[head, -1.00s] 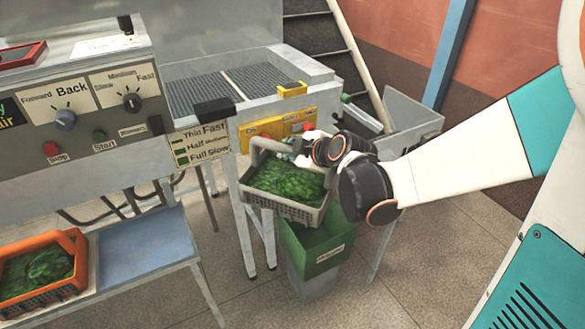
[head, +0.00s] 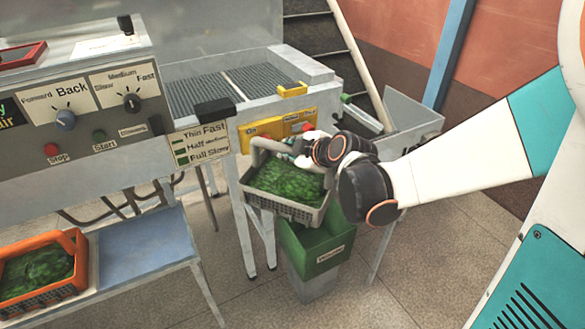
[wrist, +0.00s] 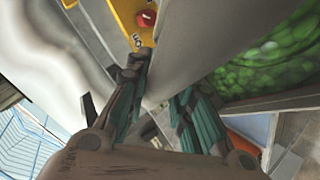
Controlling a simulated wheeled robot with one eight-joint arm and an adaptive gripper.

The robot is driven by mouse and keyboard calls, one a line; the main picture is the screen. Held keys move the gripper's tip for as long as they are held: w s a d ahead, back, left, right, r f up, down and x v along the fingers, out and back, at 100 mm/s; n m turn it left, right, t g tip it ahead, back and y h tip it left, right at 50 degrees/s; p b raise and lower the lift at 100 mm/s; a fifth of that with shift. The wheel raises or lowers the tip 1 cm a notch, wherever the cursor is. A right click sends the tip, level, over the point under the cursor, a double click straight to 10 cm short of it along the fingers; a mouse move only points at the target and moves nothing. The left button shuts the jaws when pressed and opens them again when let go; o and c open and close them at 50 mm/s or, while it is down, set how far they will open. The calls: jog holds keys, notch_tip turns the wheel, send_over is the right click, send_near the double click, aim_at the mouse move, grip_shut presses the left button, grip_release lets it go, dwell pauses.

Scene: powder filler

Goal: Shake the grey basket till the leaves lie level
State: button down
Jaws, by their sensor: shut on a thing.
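The grey basket (head: 288,209) hangs in the air at the middle of the head view, holding green leaves (head: 287,183). Its arched handle (head: 257,152) stands above the leaves. My gripper (head: 303,152) is shut on the handle at its upper right. In the wrist view, the fingers (wrist: 157,92) close on either side of the grey handle bar (wrist: 190,50), and the leaves (wrist: 275,55) show at the right. The leaf surface spreads across the basket and looks fairly even; my gripper and wrist hide part of the right side.
A green bin (head: 318,248) stands below the basket. The machine with its yellow panel (head: 278,127) is close behind it. An orange basket of leaves (head: 42,267) sits on the low bench at left, beside a bare blue surface (head: 145,250). A grey hopper (head: 415,115) stands at right.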

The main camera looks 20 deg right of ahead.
jog(key=shift+d, duration=1.5)
dwell(1.8)
